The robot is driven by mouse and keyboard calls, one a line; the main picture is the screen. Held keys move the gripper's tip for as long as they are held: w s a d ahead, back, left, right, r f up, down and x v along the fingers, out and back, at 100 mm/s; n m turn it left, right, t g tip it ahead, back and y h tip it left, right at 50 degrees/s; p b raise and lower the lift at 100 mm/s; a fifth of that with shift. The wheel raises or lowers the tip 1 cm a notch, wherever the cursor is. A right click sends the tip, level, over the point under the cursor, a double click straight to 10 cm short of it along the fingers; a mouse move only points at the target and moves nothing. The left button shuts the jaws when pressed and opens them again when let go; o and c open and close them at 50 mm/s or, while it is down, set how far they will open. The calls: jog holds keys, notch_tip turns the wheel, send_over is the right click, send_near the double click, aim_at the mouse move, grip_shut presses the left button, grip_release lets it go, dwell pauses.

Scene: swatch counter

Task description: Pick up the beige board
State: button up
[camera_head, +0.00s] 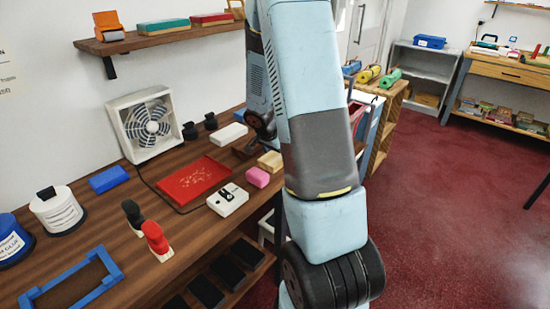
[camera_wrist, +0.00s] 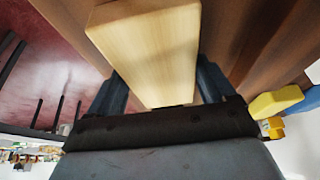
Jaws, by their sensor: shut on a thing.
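The beige board (camera_wrist: 150,45) is close up in the wrist view, a pale wooden slab with visible grain. It lies between the two dark fingers of my gripper (camera_wrist: 161,82), which is shut on it.
The wooden counter (camera_head: 105,203) holds a red tray (camera_head: 194,179), a white box (camera_head: 228,200), a fan (camera_head: 146,124) and a blue block (camera_head: 108,179). A yellow block (camera_wrist: 275,102) shows right of my gripper in the wrist view. Open red floor (camera_head: 450,200) lies to the right.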

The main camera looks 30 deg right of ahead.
jog(key=shift+r, duration=0.6)
notch_tip(320, 180, up, 2)
jog(key=shift+s+d+r, duration=0.1)
jog(key=shift+s+r, duration=0.05)
jog(key=shift+r, duration=0.1)
jog(key=s+d+r, duration=0.6)
jog(key=s+r, duration=0.3)
jog(key=s, duration=0.2)
jog(key=shift+s+d+r, duration=0.15)
jog(key=shift+s+d, duration=0.25)
jog(key=shift+a, duration=0.1)
